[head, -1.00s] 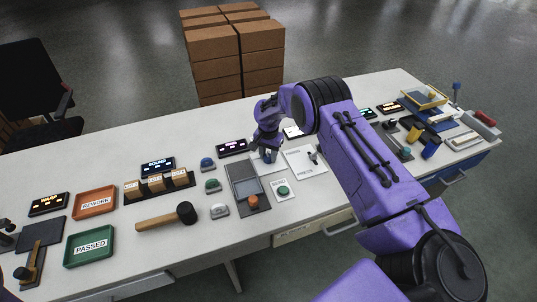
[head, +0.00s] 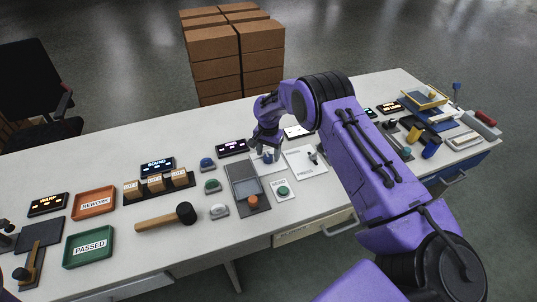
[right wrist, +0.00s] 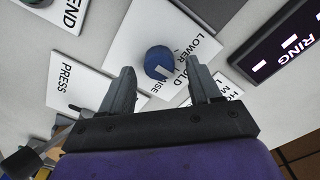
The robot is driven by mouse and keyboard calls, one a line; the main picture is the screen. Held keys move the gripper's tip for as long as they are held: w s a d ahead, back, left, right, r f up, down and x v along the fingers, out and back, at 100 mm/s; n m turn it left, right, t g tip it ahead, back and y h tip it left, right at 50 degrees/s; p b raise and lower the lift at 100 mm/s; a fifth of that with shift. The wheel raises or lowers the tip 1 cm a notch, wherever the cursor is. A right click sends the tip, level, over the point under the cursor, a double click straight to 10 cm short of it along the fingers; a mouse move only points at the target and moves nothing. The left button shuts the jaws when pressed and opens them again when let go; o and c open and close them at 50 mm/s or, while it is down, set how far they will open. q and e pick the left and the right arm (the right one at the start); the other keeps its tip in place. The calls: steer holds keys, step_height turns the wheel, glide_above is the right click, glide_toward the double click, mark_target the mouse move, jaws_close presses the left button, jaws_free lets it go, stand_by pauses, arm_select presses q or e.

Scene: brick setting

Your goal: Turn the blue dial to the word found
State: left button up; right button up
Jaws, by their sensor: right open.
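The blue dial (right wrist: 158,60) sits on a white plate (right wrist: 138,32) printed with LOWER, HOLD and a partly covered word ending in "ISE". A pale mark on the dial's lower edge faces the words; I cannot tell exactly which one it points to. My right gripper (right wrist: 160,66) is open, with its fingertips apart on either side of the dial in the picture; contact is not visible. In the head view my right gripper (head: 267,148) is over the plate and mostly hides the dial. My left gripper is not clearly in view.
A lit display (right wrist: 290,45) reading RING stands beside the plate. A PRESS card (head: 306,162) and a SEND button (head: 283,191) are close by. A dark tray with an orange knob (head: 253,202), a mallet (head: 168,218) and green and orange trays lie to the left.

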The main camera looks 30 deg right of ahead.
mark_target(268, 156)
step_height(268, 156, up, 9)
steer(key=b, duration=0.1)
steer(key=shift+r, duration=0.15)
stand_by(0.3)
